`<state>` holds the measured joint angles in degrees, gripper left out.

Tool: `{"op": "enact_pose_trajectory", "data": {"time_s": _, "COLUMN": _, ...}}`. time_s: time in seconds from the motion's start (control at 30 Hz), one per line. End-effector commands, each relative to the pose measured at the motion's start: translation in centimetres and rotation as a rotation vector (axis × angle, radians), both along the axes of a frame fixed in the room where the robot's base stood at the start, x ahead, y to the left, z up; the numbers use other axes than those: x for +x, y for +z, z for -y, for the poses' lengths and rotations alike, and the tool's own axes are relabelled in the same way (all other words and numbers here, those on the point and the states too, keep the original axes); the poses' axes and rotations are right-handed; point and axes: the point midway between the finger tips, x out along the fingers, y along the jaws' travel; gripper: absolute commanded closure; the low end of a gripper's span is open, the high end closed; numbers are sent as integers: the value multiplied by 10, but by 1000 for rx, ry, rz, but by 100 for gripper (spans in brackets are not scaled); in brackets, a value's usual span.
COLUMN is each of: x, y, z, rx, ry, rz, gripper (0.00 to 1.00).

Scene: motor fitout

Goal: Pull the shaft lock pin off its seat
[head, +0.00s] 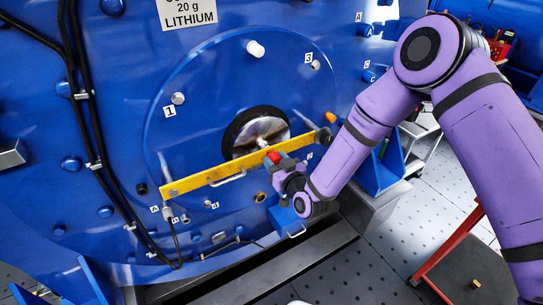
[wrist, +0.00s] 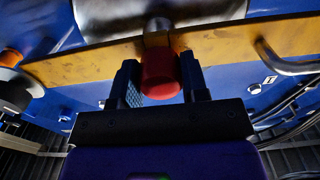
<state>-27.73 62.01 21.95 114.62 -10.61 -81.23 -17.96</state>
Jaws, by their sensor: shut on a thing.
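The shaft lock pin has a red head (head: 273,157), which also shows in the wrist view (wrist: 160,76). A metal collar or shank (wrist: 158,30) shows behind the head, at the yellow bar. The yellow lock bar (head: 220,172) lies slantwise across the blue round cover, in front of the shaft opening. My gripper (head: 282,164) is at the pin from the lower right. In the wrist view its two dark fingers (wrist: 161,82) stand on either side of the red head, shut on it. The pin's inner end is hidden by the bar.
A bent handle (head: 228,179) sticks out of the bar. Bolts numbered 1, 3 and 4 stand on the cover. Black cables (head: 90,100) run down the left side. A blue bracket (head: 383,165) and a red-framed cart (head: 450,260) are at right. Perforated floor lies open below.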

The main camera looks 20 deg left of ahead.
Motion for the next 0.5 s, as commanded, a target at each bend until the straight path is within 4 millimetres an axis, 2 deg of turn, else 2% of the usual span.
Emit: {"op": "enact_pose_trajectory", "data": {"time_s": 0.5, "x": -11, "y": 0, "z": 14, "rx": 0, "ry": -1, "rz": 1, "gripper": 97}}
